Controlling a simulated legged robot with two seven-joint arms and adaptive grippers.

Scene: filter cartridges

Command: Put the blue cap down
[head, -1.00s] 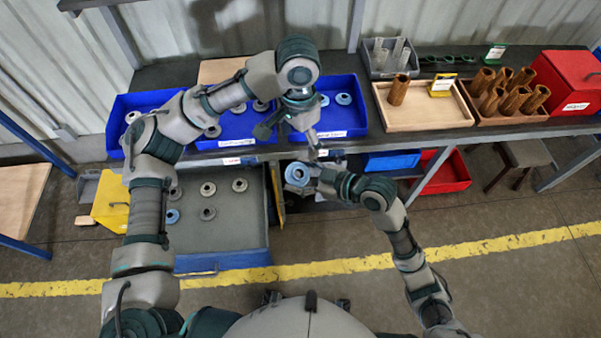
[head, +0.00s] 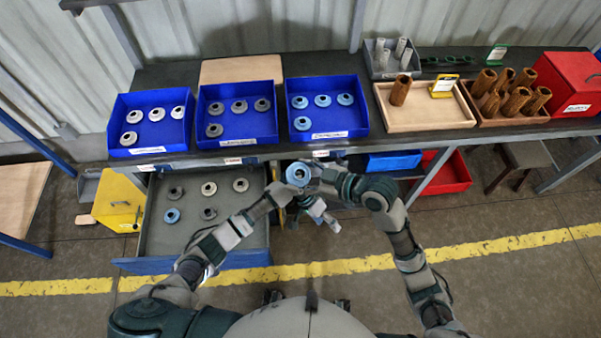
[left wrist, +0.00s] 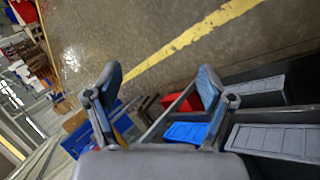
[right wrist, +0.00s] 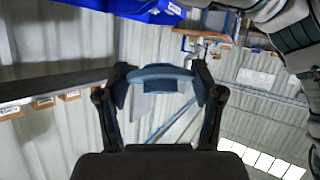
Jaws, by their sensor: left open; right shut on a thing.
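The blue cap (head: 298,173), a ring with a dark centre hole, is held in the air in front of the table edge. My right gripper (head: 314,176) is shut on it. In the right wrist view the cap (right wrist: 160,72) sits edge-on between the two fingers. My left gripper (head: 328,217) is open and empty, just below and to the right of the cap, apart from it. Its spread fingers show in the left wrist view (left wrist: 158,82). The right blue bin (head: 328,136) on the table holds several blue caps.
The left blue bin (head: 150,151) and middle blue bin (head: 238,143) hold grey caps. An open drawer (head: 240,222) below holds grey caps and one blue. A wooden tray (head: 425,117), a brown crate with cartridges (head: 530,118) and a red box (head: 570,83) stand right.

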